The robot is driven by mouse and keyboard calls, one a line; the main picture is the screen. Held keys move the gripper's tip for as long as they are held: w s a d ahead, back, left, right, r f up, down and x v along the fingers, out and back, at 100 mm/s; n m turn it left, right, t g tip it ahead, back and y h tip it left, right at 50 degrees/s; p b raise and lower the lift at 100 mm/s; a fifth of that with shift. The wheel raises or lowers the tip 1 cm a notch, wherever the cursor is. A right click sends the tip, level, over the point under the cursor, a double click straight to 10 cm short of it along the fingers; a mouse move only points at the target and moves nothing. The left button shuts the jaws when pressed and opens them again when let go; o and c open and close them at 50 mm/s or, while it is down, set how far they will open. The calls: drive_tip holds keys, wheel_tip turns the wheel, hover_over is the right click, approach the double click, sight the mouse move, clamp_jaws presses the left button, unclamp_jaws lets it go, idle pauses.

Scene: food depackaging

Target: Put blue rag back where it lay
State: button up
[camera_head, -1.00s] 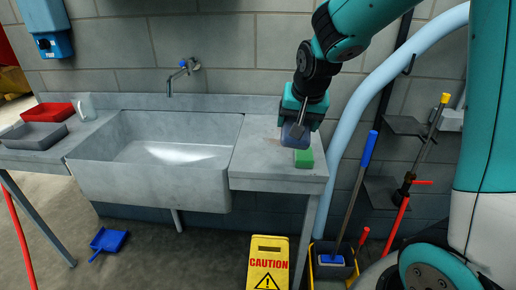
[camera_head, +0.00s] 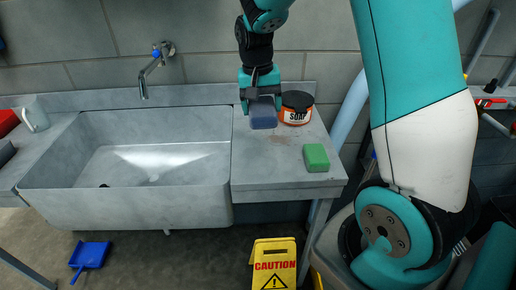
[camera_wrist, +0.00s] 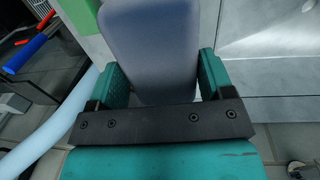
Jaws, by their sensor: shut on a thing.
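My gripper (camera_head: 261,103) points down over the counter to the right of the sink. Its jaws are shut on the blue rag (camera_head: 263,117), a folded blue-grey block hanging below the fingers. In the wrist view the rag (camera_wrist: 155,45) sits between the two green fingers (camera_wrist: 163,82). I cannot tell whether its lower end touches the counter (camera_head: 263,172). An orange soap tub (camera_head: 296,116) with a dark lid stands close to its right.
A green sponge (camera_head: 316,158) lies near the counter's front right. The deep sink (camera_head: 125,195) is to the left, with a tap (camera_head: 150,70) above. A yellow caution sign (camera_head: 274,265) stands on the floor. The counter's front middle is clear.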

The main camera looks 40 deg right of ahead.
sight(251, 110)
wheel_tip(251, 110, down, 15)
drive_tip(key=shift+s+f+p, duration=0.1)
drive_tip(key=shift+p, duration=0.95)
drive_tip(key=o, duration=1.2)
drive_tip(key=shift+f, duration=0.1)
drive_tip(key=r+b, duration=0.1)
drive_tip(key=r, duration=0.6)
drive_tip(key=a+r+b, duration=0.1)
drive_tip(key=r, duration=0.3)
drive_tip(key=shift+w+r+b, duration=0.25)
drive_tip(key=shift+w+b, duration=0.05)
drive_tip(key=shift+w, duration=0.05)
drive_tip(key=shift+s+a+r+n, duration=0.25)
drive_tip(key=shift+a+r+n, duration=0.05)
drive_tip(key=shift+a+r, duration=0.3)
drive_tip(key=shift+s+a+r+n, duration=0.2)
drive_tip(key=shift+a+r+n, duration=0.1)
drive_tip(key=shift+a+r, duration=0.3)
drive_tip(key=s+a+r+n+y, duration=0.2)
drive_tip(key=s+a+r+n, duration=0.3)
drive_tip(key=s+a, duration=0.4)
drive_tip(key=s+a+r+n+y, duration=0.3)
drive_tip(key=s+a+r+n, duration=0.2)
drive_tip(key=s+a, duration=0.5)
drive_tip(key=s+n, duration=0.2)
drive_tip(key=s, duration=0.1)
drive_tip(key=shift+s+n+t, duration=0.15)
drive_tip(key=shift+n+t, duration=0.15)
